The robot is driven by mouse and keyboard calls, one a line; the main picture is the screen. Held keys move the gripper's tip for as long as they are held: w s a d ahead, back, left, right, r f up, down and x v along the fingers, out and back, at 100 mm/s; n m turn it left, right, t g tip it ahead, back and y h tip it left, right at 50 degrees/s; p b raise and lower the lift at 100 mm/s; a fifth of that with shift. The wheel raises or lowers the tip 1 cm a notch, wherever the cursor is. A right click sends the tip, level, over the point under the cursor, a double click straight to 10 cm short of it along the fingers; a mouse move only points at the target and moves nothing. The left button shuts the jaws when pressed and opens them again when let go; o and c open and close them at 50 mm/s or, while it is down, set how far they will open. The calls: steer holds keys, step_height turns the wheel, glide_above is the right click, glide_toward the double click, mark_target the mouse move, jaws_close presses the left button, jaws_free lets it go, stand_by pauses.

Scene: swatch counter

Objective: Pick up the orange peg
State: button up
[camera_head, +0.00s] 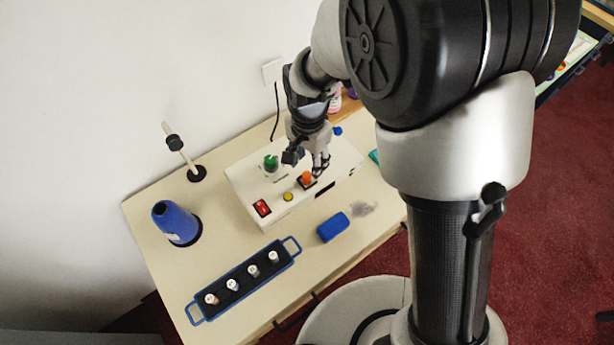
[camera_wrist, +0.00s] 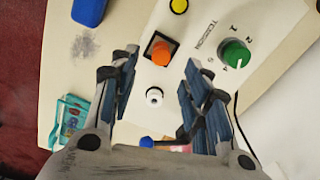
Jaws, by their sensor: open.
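The orange peg (camera_head: 306,177) stands in a black square base on the white control box (camera_head: 245,190). In the wrist view the orange peg (camera_wrist: 161,54) shows from above, between the ends of my two fingers. My gripper (camera_head: 306,161) is over the box, right by the peg in the head view. In the wrist view my gripper (camera_wrist: 158,66) is open, with one finger on each side of the peg and a gap to each. Nothing is held. I cannot tell how far above the peg the fingertips are.
The box carries a green dial (camera_wrist: 235,53), a yellow button (camera_wrist: 179,5), a white knob (camera_wrist: 153,96) and a red switch (camera_head: 262,208). A blue block (camera_head: 333,227), a vial rack (camera_head: 194,312) and a blue bottle (camera_head: 175,223) stand around it.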

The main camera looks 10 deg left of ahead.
mark_target(307, 175)
step_height(307, 175, down, 5)
steer(key=shift+s+a+f+b, duration=0.15)
steer(key=shift+f+b, duration=0.05)
steer(key=shift+b, duration=0.6)
steer(key=shift+r, duration=0.1)
steer(key=shift+c, duration=0.5)
steer(key=c, duration=0.8)
